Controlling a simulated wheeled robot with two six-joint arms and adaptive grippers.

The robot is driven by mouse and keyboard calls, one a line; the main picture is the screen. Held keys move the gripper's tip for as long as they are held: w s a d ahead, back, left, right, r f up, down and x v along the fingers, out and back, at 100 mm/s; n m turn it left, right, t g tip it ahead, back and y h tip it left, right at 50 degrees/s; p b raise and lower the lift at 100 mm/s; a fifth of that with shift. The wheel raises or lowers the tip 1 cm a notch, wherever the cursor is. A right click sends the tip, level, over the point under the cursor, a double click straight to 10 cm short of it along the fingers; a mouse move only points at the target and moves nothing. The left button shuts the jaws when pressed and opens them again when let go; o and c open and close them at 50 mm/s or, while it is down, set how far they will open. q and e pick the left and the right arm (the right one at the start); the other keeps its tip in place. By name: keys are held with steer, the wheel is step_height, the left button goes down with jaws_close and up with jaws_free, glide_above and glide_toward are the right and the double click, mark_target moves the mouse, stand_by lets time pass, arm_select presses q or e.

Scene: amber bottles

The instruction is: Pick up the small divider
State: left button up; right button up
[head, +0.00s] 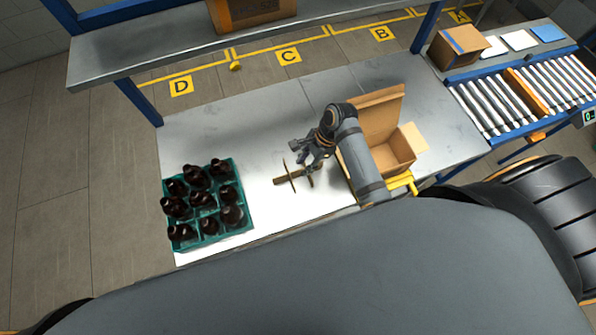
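The small divider (290,178) is a set of thin brown cardboard strips that cross each other, in the middle of the table in the head view. My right gripper (304,158) is just above and behind the divider, close to its right part. The fingers are small and dark here, and I cannot tell whether they touch the divider or how far apart they are. My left gripper is not in view.
A teal crate (211,242) of several amber bottles stands on the table (260,120) at the left. An open cardboard box (402,150) stands behind my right arm. A roller conveyor (490,108) is at the right, and a grey shelf (140,50) overhangs the back. The table's back middle is clear.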

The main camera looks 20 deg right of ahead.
mark_target(298, 173)
steer(key=shift+w+f, duration=0.1)
steer(key=shift+f, duration=0.05)
steer(key=x, duration=0.1)
steer(key=p+x, duration=0.1)
steer(key=x, duration=0.2)
steer(key=shift+w+a+f+p, duration=0.2)
steer(key=shift+w+p, duration=0.1)
steer(key=shift+p, duration=0.1)
steer(key=shift+f, duration=0.25)
jaws_close()
